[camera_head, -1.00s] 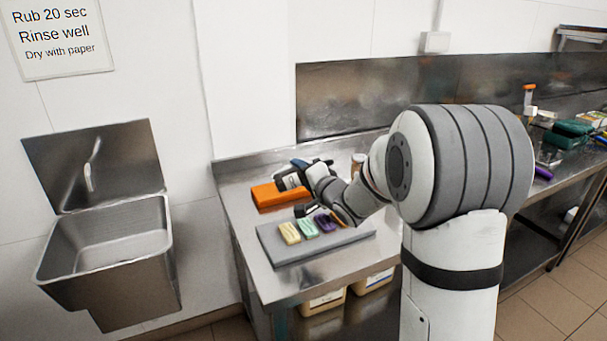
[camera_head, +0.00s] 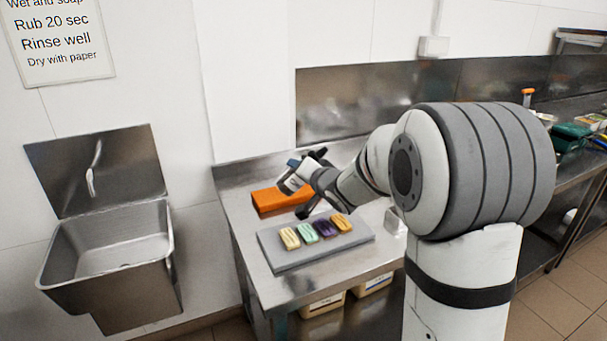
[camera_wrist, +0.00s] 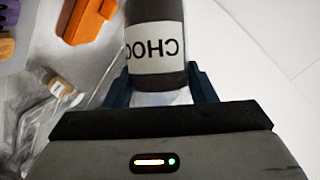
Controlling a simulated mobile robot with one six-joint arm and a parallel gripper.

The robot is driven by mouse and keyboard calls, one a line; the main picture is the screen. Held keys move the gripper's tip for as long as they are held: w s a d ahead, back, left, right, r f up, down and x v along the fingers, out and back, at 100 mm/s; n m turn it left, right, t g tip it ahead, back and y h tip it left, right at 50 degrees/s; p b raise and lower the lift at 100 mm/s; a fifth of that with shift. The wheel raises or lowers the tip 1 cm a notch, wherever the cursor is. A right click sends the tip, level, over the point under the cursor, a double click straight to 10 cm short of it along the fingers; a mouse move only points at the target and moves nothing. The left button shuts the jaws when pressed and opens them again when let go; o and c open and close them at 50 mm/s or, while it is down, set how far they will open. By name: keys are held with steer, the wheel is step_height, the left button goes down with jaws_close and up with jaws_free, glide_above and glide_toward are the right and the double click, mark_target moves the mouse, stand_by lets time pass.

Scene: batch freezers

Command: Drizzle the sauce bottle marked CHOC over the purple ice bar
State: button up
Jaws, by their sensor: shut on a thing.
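My gripper (camera_wrist: 158,98) is shut on the sauce bottle (camera_wrist: 155,12), a dark bottle with a white label reading CHOC, upside down in the wrist view. The bottle's top end is out of that view. In the head view my gripper is above the counter, behind the row of ice bars; the bottle is hard to make out there. The purple ice bar (camera_head: 323,229) lies on a grey tray (camera_head: 285,261), between a mint bar (camera_head: 308,232) and an orange bar (camera_head: 341,223). No sauce shows on it at this size.
A yellow bar (camera_head: 290,238) lies at the tray's left end. A small jar (camera_wrist: 65,85) shows in the wrist view. A steel sink (camera_head: 108,245) hangs left of the counter. The counter's front left is clear.

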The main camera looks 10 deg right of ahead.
steer(key=shift+r+n, duration=0.25)
steer(key=shift+n, duration=0.05)
steer(key=shift+a+r+n+h+b, duration=0.1)
steer(key=shift+r+n+h+b, duration=0.2)
steer(key=shift+n+h+b, duration=0.8)
steer(key=shift+r+n+g+b, duration=0.1)
steer(key=shift+n+g+b, duration=0.2)
steer(key=shift+b, duration=0.45)
steer(key=shift+r+n+h+b, duration=0.35)
steer(key=shift+n+b, duration=0.3)
steer(key=shift+b, duration=1.25)
steer(key=shift+r+n+h+b, duration=0.1)
steer(key=shift+n+h+b, duration=0.45)
steer(key=shift+b, duration=1.3)
steer(key=shift+r, duration=0.15)
steer(key=s+d+b, duration=0.1)
steer(key=s+b, duration=0.1)
steer(key=s, duration=1.3)
steer(key=shift+d, duration=0.25)
